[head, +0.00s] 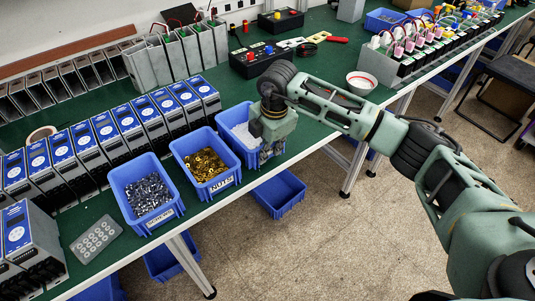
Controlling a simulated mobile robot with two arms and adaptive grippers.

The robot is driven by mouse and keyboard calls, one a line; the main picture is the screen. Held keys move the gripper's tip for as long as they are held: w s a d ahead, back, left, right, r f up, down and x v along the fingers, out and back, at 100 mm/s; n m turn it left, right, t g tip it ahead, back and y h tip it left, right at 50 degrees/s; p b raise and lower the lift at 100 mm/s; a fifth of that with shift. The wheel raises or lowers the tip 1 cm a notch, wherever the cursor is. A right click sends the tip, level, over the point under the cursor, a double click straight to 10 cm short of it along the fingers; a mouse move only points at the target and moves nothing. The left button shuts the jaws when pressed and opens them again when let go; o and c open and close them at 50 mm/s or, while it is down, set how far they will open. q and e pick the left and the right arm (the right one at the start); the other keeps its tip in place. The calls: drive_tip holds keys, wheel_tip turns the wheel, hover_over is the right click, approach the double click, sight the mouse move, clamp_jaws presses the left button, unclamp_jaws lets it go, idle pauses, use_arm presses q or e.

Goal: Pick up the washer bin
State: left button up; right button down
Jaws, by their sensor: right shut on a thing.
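The washer bin (236,149) is a blue open bin at the table's front edge, rightmost of three in a row. Its label and much of its right side are hidden behind my right gripper, and small light metal parts show inside. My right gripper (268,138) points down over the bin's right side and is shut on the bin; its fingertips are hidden. I cannot tell whether the bin is lifted off the table. My left gripper is not in view.
The nuts bin (207,184) with brass nuts stands just left of the washer bin, and the screws bin (146,212) is further left. Soft starter units (108,138) line up behind the bins. A white-and-red bowl (361,83) is to the right. A blue bin (278,193) is below the table.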

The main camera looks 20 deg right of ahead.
drive_tip(key=shift+r+b, duration=0.75)
drive_tip(key=shift+r, duration=2.95)
drive_tip(key=shift+s, duration=0.1)
